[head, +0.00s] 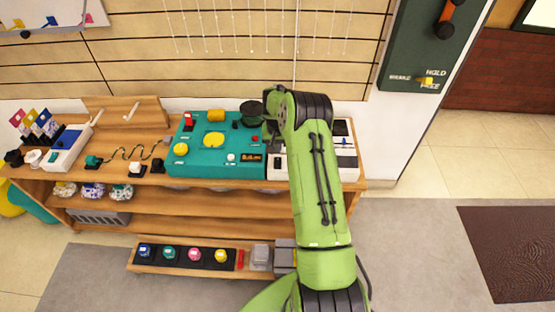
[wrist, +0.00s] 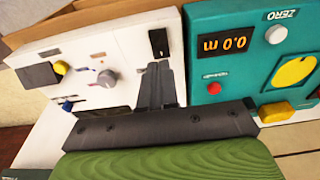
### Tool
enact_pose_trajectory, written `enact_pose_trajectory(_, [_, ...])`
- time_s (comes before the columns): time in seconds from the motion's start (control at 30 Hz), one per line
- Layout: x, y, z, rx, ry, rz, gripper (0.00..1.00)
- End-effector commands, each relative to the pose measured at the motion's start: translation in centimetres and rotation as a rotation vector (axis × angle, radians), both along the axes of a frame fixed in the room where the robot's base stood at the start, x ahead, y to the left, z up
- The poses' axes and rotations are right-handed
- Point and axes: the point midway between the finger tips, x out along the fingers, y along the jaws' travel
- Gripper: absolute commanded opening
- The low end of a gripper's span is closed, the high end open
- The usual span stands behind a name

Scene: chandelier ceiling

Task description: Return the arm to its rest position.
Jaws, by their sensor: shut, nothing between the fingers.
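My green arm (head: 322,190) reaches up from the bottom of the head view, over the right part of a wooden bench. Its far end bends down at the back of the bench, and the fingertips are hard to make out there. In the wrist view my gripper (wrist: 160,68) shows as dark fingers close together, with nothing between them. They point toward a white panel (wrist: 95,65) with knobs and a black switch. I cannot tell how much space is between fingers and panel.
A teal console (head: 212,145) stands left of my arm, and it also shows in the wrist view (wrist: 225,90). The wooden bench (head: 150,205) holds small devices at left. A low board with several colored buttons (head: 185,255) is in front. Open floor (head: 425,245) lies at right.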

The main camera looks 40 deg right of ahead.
Motion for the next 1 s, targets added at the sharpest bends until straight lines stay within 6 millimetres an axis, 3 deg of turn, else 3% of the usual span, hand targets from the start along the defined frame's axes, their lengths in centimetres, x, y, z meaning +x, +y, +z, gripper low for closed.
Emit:
enact_pose_trajectory(0.47, [0.0, 0.0, 0.2, 0.0, 0.0, 0.0, 0.0])
enact_pose_trajectory(0.57, [0.2, 0.6, 2.0, -0.01, -0.009, 0.021, 0.0])
enact_pose_trajectory(0.67, [0.2, 3.1, 7.9, -0.039, -0.035, 0.094, 0.0])
enact_pose_trajectory(0.77, [-1.3, 6.8, 15.4, -0.076, -0.065, 0.189, 0.0])
enact_pose_trajectory(0.9, [-5.7, 11.9, 24.0, -0.119, -0.107, 0.302, 0.0])
enact_pose_trajectory(1.0, [-10.1, 15.2, 28.8, -0.141, -0.143, 0.372, 0.0])
